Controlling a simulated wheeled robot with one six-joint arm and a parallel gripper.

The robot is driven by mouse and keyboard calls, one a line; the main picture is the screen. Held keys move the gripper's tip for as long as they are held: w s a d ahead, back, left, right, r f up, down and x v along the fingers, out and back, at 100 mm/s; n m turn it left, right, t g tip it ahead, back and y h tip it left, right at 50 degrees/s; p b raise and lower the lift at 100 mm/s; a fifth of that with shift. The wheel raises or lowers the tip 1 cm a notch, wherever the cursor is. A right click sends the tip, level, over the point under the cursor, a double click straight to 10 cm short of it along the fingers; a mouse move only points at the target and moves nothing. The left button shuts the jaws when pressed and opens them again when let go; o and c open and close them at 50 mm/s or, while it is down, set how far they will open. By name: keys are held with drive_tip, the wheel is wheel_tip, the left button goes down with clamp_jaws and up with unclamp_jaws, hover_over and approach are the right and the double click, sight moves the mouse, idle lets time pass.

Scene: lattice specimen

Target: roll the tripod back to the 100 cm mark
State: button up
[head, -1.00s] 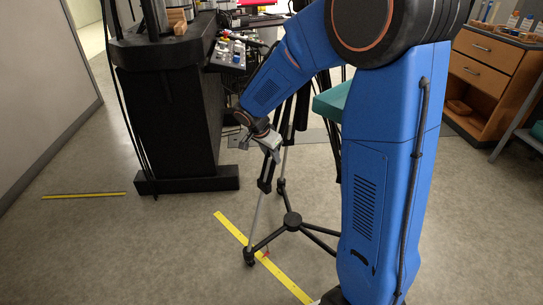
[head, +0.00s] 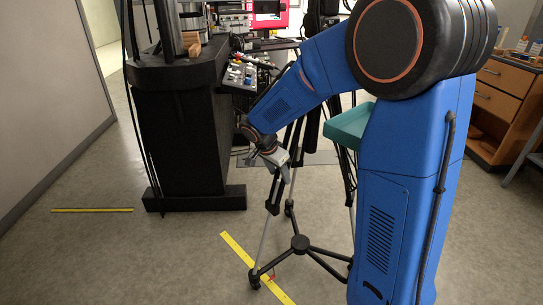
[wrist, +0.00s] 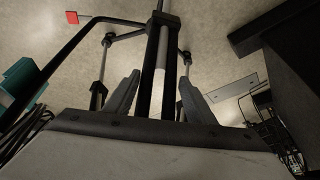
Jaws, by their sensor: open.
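The tripod stands upright on a black three-armed wheeled base (head: 300,243) in the head view. Its front-left caster is over the yellow floor strip (head: 237,249), whose markings are too small to read. A small red pointer (head: 274,274) sits by that caster; a red square (wrist: 72,17) shows in the wrist view. My gripper (head: 279,166) is open beside the upper part of a tripod leg. In the wrist view, a black and silver tripod leg (wrist: 163,45) shows between the two spread fingers of my gripper (wrist: 160,76). I cannot tell whether they touch it.
A black bench with equipment (head: 180,140) stands left of the tripod, its foot on the floor. A teal tray (head: 349,125) is behind my arm. Another yellow strip (head: 92,210) lies at the left. A wooden drawer cabinet (head: 503,105) stands at the right. Floor between the strips is clear.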

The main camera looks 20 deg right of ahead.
drive_tip(key=v, duration=1.5)
